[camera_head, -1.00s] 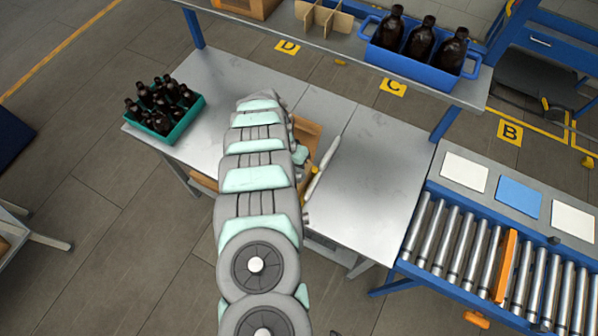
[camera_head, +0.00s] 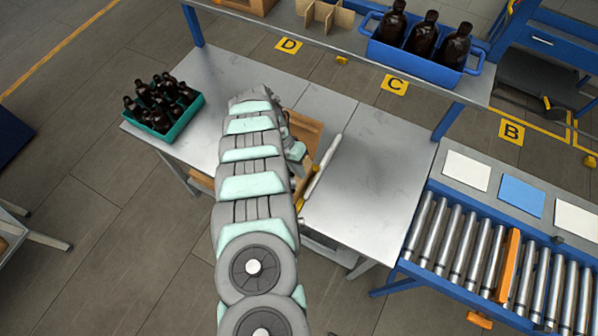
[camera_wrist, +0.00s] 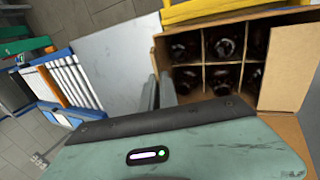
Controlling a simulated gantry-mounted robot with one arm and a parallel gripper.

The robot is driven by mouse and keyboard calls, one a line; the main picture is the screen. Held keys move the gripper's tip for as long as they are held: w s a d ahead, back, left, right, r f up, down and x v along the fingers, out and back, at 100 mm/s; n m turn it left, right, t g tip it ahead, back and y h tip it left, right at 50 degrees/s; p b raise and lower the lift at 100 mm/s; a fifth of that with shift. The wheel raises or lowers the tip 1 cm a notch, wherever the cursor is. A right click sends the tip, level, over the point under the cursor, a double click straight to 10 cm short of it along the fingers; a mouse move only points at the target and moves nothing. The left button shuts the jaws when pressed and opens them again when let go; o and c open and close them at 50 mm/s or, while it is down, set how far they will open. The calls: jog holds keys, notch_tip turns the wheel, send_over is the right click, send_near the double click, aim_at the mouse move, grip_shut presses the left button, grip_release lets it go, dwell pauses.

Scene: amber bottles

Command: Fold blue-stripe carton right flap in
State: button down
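An open cardboard carton (camera_wrist: 213,88) with dark bottles (camera_wrist: 222,47) in its divided cells fills the upper right of the wrist view. One cardboard flap (camera_wrist: 290,65) shows on its right in that view, and more cardboard lies below it. No blue stripe shows. In the head view my arm hides most of the carton (camera_head: 306,130). My gripper (camera_wrist: 157,92) is at the carton's left edge in the wrist view. Its two fingers look close together with a narrow gap. I cannot tell whether cardboard is between them.
A yellow edge (camera_wrist: 235,9) runs along the carton's far side. A pale narrow bar (camera_head: 322,166) lies right of the carton. A green crate of bottles (camera_head: 185,118) stands left. The metal table (camera_head: 372,185) is clear on the right, beside the roller conveyor (camera_head: 455,240).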

jog(key=b, duration=0.2)
jog(key=f+h+b, duration=0.1)
jog(key=b, duration=0.1)
jog(key=shift+w+a+f, duration=0.15)
jog(key=shift+w+a, duration=0.1)
jog(key=b, duration=0.3)
jog(key=shift+g+h, duration=0.4)
jog(key=b, duration=0.4)
jog(key=h+b, duration=0.1)
jog(key=b, duration=0.3)
jog(key=shift+w+a+f+g+b, duration=0.15)
jog(key=shift+a+f+g+b, duration=0.1)
jog(key=shift+a+g+b, duration=0.05)
jog(key=b, duration=0.3)
jog(key=shift+r+b, duration=0.1)
jog(key=shift+b, duration=0.3)
jog(key=shift+r+h+b, duration=0.2)
jog(key=shift+h+b, duration=0.1)
jog(key=shift+b, duration=0.15)
jog(key=shift+r, duration=0.15)
jog(key=c, duration=1.6)
grip_release()
jog(key=shift+r, duration=0.1)
